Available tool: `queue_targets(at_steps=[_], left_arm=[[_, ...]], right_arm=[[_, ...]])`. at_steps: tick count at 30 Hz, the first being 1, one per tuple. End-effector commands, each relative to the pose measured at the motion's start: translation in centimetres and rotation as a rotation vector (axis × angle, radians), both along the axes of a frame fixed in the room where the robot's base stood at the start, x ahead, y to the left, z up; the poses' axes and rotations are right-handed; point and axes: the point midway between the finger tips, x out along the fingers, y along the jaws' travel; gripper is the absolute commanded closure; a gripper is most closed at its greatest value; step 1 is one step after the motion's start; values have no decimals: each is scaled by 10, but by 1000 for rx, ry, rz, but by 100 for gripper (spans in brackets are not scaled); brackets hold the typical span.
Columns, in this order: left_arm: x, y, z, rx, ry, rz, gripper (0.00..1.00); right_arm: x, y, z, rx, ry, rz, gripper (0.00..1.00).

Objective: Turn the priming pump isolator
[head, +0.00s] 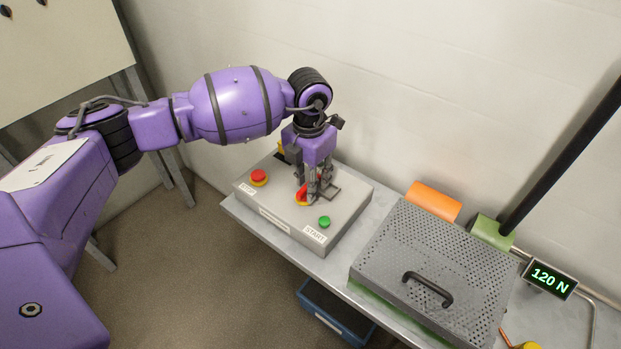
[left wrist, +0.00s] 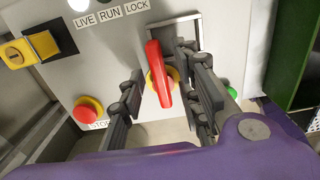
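The isolator is a red lever handle on a round yellow base, set on the top of a grey control box (head: 272,217). In the left wrist view the red handle (left wrist: 158,75) stands nearly upright in the picture, its upper end leaning slightly left, below the labels LIVE, RUN and LOCK (left wrist: 110,13). My left gripper (head: 314,197) points down over it, with its fingers (left wrist: 165,98) open on either side of the handle. Gaps show between the handle and both fingers. In the head view the fingers partly hide the red handle (head: 301,196). My right gripper is not in view.
A red stop button (head: 258,176) and a green start button (head: 324,221) flank the handle. A yellow and black switch (left wrist: 40,46) is at the box's far side. Right of the box lies a perforated cover (head: 435,262) with a black handle. A display (head: 550,279) reads 120 N.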

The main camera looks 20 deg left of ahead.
Motion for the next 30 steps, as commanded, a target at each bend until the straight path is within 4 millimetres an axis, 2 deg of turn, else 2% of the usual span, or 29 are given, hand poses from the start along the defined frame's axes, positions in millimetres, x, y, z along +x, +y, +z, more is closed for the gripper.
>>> queue_targets(at_steps=[1,8,9,20,30], left_arm=[[0,0,0,0,0,0,69],[0,0,0,0,1,0,99],[0,0,0,0,1,0,100],[0,-1,0,0,1,-32,100],[-2,-4,0,1,1,-243,100]], right_arm=[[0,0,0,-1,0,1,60],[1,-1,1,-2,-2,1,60],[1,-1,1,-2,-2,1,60],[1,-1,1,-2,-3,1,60],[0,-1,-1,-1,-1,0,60]])
